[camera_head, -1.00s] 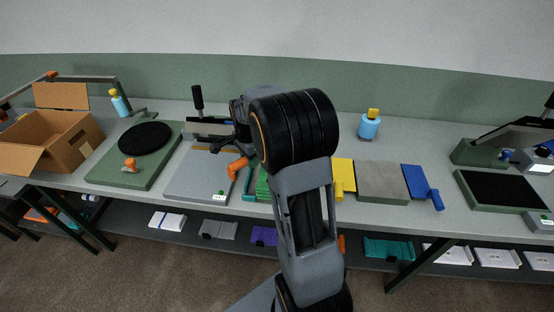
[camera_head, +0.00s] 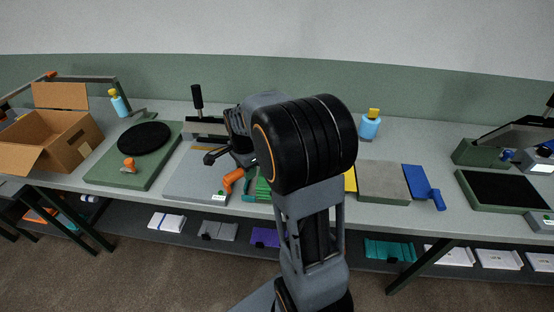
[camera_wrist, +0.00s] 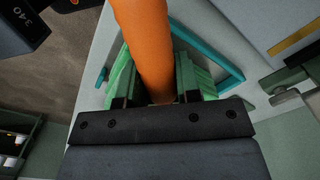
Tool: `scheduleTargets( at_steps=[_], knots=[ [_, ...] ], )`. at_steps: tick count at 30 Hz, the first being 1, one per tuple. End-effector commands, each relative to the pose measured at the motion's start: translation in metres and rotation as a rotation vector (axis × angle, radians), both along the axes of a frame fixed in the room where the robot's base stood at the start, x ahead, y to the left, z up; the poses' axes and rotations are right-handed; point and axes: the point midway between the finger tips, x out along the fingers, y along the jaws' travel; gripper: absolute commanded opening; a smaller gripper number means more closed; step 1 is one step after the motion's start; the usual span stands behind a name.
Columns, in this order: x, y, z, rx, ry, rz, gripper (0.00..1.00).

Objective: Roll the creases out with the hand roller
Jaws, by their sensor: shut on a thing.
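In the wrist view my gripper (camera_wrist: 155,98) is shut on a thick orange cylinder (camera_wrist: 145,40), seemingly the hand roller. It runs off the top edge, so its far end is out of view. In the head view an orange piece (camera_head: 232,179) shows by the front right edge of a pale grey board (camera_head: 192,178). My arm hides the fingertips there. I cannot tell whether the roller touches anything. Green striped material (camera_wrist: 122,78) shows on both sides of the cylinder, near a teal frame (camera_wrist: 215,62). I cannot make out creases.
A green base (camera_head: 110,176) with a black disc and an open cardboard box (camera_head: 55,140) stand left. A grey board (camera_head: 383,184), a blue paddle (camera_head: 418,182) and a black-topped base (camera_head: 500,190) lie right. A blue bottle (camera_head: 370,126) stands behind. My arm hides the middle bench.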

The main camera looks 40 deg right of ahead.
Motion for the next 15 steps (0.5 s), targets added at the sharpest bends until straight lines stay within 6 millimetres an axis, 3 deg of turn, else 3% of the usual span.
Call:
scheduleTargets(
  at_steps=[15],
  knots=[
    [-0.0006, 0.0004, 0.0008, 0.0, 0.0, -0.001, 0.09]
  ],
)
